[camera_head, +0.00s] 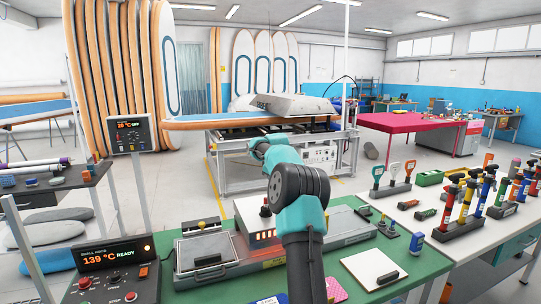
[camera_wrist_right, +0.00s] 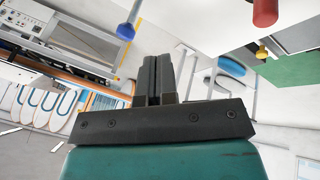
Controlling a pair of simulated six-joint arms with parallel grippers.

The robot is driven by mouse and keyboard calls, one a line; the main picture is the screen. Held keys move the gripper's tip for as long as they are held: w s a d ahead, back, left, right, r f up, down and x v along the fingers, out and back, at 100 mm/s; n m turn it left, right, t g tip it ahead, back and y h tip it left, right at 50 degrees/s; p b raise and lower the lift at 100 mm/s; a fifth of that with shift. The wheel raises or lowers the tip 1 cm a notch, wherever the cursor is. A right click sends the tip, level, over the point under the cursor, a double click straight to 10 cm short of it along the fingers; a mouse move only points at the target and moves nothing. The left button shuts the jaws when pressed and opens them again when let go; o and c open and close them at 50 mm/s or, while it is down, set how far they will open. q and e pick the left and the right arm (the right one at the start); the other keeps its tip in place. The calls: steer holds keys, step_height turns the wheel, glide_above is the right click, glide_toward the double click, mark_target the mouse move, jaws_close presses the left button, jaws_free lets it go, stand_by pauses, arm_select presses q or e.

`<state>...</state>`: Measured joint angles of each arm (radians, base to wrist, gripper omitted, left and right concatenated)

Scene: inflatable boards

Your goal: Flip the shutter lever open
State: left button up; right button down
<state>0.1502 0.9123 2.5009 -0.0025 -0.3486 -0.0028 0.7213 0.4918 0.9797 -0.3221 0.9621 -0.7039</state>
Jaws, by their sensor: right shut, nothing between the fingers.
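No part is clearly recognisable as the shutter lever. A dark upright knob (camera_head: 265,211) stands on the heat press unit (camera_head: 262,238) on the green bench, left of my right arm; I cannot tell whether it is the lever. My right gripper is in the right wrist view (camera_wrist_right: 159,78), its two dark fingers shut together with nothing between them. In the head view my right arm rises from the bottom middle and its teal hand end points away over the bench; the fingertips are hidden there. My left gripper is not in view.
A control box (camera_head: 115,268) reading 139 °C READY stands at the front left. A white plate (camera_head: 374,267) lies right of my arm. Coloured hand tools (camera_head: 468,205) stand in racks at the right. A board (camera_head: 215,122) lies on the metal frame behind.

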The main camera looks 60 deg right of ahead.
step_height(320, 180, up, 10)
steer(key=w, duration=0.1)
steer(key=shift+w, duration=0.25)
stand_by(0.6)
steer(key=shift+a+f, duration=0.1)
stand_by(0.7)
step_height(320, 180, down, 6)
steer(key=s, duration=0.1)
steer(key=shift+f, duration=0.15)
stand_by(0.6)
stand_by(0.3)
step_height(320, 180, up, 7)
steer(key=w, duration=0.1)
steer(key=shift+f, duration=0.2)
stand_by(0.6)
